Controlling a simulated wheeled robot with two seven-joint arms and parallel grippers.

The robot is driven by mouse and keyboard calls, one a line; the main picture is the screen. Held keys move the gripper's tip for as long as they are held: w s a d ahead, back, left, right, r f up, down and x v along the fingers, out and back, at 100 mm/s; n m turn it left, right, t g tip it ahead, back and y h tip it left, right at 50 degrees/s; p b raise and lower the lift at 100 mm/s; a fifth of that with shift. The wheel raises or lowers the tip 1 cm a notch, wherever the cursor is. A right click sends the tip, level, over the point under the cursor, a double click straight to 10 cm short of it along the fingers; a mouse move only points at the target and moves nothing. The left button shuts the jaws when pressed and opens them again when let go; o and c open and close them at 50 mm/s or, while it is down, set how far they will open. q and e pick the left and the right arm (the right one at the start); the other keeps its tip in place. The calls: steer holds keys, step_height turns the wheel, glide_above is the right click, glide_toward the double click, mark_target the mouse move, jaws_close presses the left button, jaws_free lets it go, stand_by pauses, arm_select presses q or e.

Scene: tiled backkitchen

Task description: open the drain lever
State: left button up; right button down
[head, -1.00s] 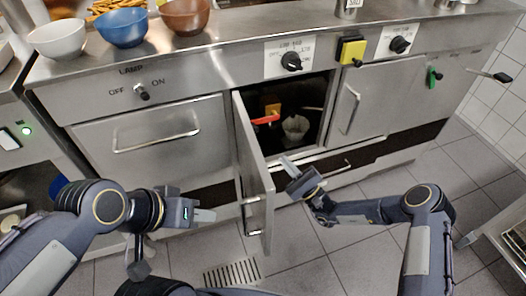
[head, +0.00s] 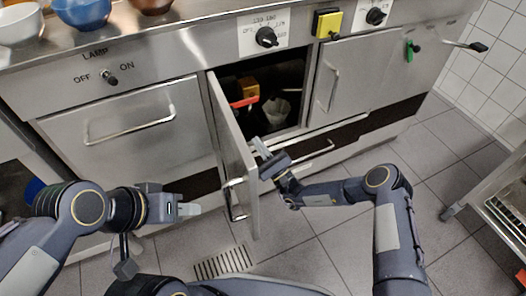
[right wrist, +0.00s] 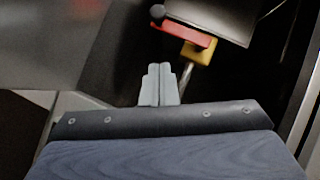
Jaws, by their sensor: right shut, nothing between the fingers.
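The drain lever is a red handle (head: 244,102) on a yellow-orange valve block (head: 248,88), inside the open cabinet below the counter. The red handle (right wrist: 184,34) and yellow block (right wrist: 197,52) also show in the right wrist view, beyond the fingertips and apart from them. My right gripper (head: 262,148) is at the cabinet opening, just right of the open door and below the lever. Its fingers (right wrist: 159,82) are shut together with nothing between them. My left gripper (head: 190,209) is left of the door, in front of the closed drawer; its fingers appear together, but the gap cannot be made out.
The cabinet door (head: 232,150) stands open toward me, between my two grippers. A whitish funnel-like container (head: 277,110) sits right of the lever. Bowls (head: 82,12) stand on the counter. A floor grate (head: 222,262) lies in the tiles.

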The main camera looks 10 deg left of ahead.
mark_target(243, 103)
steer(key=w+a+r+b, duration=0.1)
steer(key=w+a+r, duration=0.1)
steer(key=a+r, duration=0.3)
steer(key=shift+a+r+b, duration=0.15)
steer(key=shift+r+b, duration=0.2)
steer(key=shift+r, duration=0.3)
